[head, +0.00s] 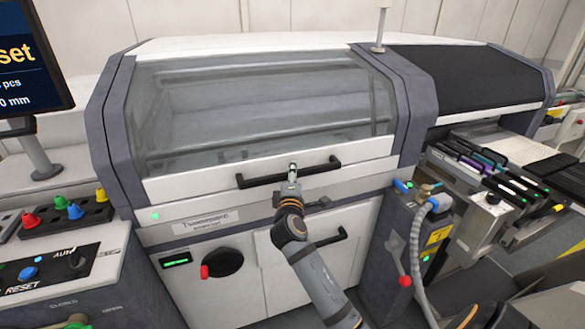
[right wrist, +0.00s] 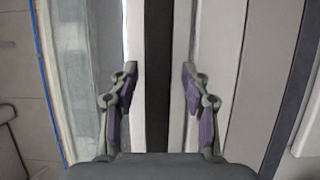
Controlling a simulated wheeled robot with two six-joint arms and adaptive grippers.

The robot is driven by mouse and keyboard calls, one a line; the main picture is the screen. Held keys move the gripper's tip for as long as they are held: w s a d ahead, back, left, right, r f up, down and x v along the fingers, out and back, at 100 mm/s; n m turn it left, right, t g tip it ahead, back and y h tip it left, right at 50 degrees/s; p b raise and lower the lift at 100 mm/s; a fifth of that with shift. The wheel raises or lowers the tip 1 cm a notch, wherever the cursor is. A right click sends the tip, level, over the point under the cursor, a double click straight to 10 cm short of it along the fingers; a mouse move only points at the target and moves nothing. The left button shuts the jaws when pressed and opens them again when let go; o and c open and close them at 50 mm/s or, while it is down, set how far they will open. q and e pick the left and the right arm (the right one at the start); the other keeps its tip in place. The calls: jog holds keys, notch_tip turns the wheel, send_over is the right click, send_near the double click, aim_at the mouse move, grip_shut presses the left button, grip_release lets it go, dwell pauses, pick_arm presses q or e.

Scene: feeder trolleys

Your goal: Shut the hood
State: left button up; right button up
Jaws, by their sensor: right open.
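The hood (head: 260,100) is a white-framed cover with a large clear window on the front of the machine. It looks down or nearly down; I cannot tell whether a small gap is left at its lower edge. Its black bar handle (head: 255,181) runs across the lower front edge. My right gripper (head: 292,172) is at the middle of this handle. In the right wrist view, my right gripper (right wrist: 160,82) is open, its fingers on either side of the dark handle bar (right wrist: 158,60), with clear space to both. My left gripper is not in view.
A lower door with its own black handle (head: 330,238) and a red-black knob (head: 220,263) are below the hood. A control panel (head: 60,270) stands at left. A post with a blue-grey hose (head: 414,240) and feeders (head: 485,160) are at right.

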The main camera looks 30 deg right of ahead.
jog(key=shift+w, duration=0.15)
jog(key=shift+r, duration=0.1)
jog(key=shift+c, duration=1.2)
grip_shut()
